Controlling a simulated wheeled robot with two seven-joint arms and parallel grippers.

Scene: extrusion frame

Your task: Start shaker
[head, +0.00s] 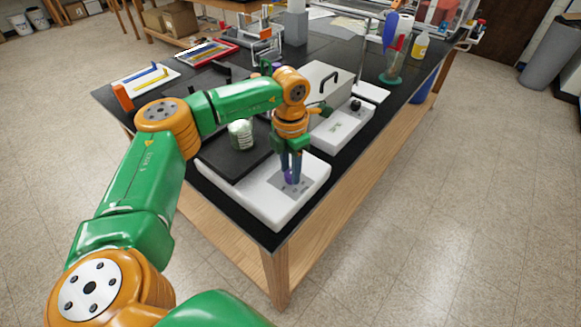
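The shaker (272,207) is a white unit near the table's front corner, with a flat black platform (222,160) on top. A clear, green-tinted jar (241,136) stands upright on the platform. My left gripper (290,178) points down over the grey control panel (302,186) at the shaker's front. A small purple part (289,177) shows at its fingertips, low over the panel. I cannot tell whether the fingers hold it or only touch it, and they partly hide the panel. My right gripper is not in view.
Behind the shaker stand a second white device (338,127) with a black knob and a grey box (318,84) with a black handle. A white tray (146,78) and a red-framed tray (207,52) lie at the back left.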

